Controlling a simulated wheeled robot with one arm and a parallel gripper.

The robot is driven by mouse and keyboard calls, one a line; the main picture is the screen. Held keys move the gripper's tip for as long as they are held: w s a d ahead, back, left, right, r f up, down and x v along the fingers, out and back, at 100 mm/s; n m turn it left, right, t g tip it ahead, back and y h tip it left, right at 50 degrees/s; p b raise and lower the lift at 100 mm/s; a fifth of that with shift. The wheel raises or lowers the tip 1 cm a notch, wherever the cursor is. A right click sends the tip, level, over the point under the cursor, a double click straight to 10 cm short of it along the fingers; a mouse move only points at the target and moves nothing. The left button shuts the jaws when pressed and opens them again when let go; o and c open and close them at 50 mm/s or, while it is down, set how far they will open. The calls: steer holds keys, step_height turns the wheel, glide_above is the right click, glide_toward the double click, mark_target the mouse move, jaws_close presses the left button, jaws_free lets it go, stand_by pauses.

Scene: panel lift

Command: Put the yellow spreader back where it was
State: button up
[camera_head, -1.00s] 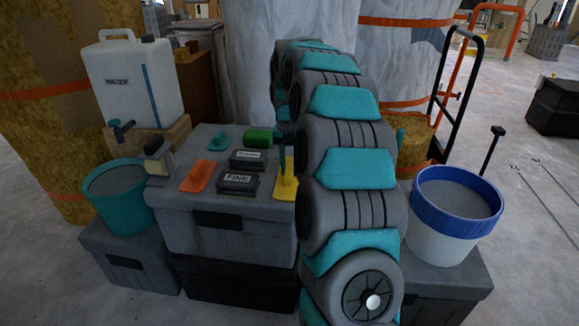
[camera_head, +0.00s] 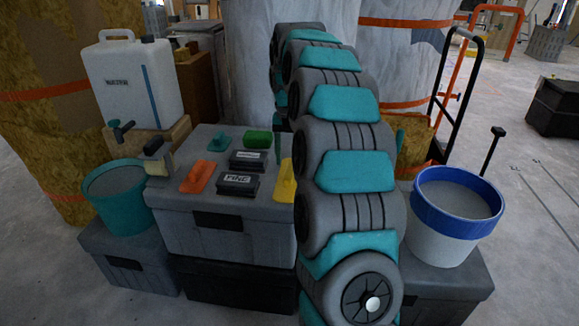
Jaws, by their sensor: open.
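The yellow spreader (camera_head: 285,182) lies on the lid of the grey toolbox (camera_head: 172,203), near its right edge. My arm hides its right side. My gripper (camera_head: 279,148) is almost wholly hidden behind my arm. Only a narrow dark teal sliver, which looks like one finger, shows just above the far end of the spreader. The gripper is open. I cannot tell whether it touches the spreader.
On the same lid lie an orange tool (camera_head: 199,177), a teal tool (camera_head: 219,140), a green block (camera_head: 258,139) and two dark labelled blocks. A water canister (camera_head: 125,85) and a teal bucket (camera_head: 117,188) stand left, a blue-rimmed bucket (camera_head: 455,215) right.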

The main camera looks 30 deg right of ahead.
mark_target(290, 169)
step_height(290, 169, up, 8)
steer(key=shift+r, duration=0.15)
stand_by(0.3)
steer(key=s+a+n, duration=0.3)
steer(key=s+a, duration=0.5)
steer(key=s, duration=0.1)
steer(key=s+a+f+n, duration=0.1)
steer(key=s+a+f, duration=0.2)
steer(key=s, duration=0.7)
steer(key=s+a+f+n+g, duration=0.1)
steer(key=s+a+f, duration=0.2)
steer(key=s+f, duration=0.3)
steer(key=s+a+f+n, duration=0.1)
steer(key=s+a+f, duration=0.2)
steer(key=s, duration=1.2)
steer(key=shift+s+f+n+g, duration=0.4)
steer(key=shift+f, duration=0.35)
steer(key=shift+a, duration=0.1)
steer(key=shift+c, duration=0.2)
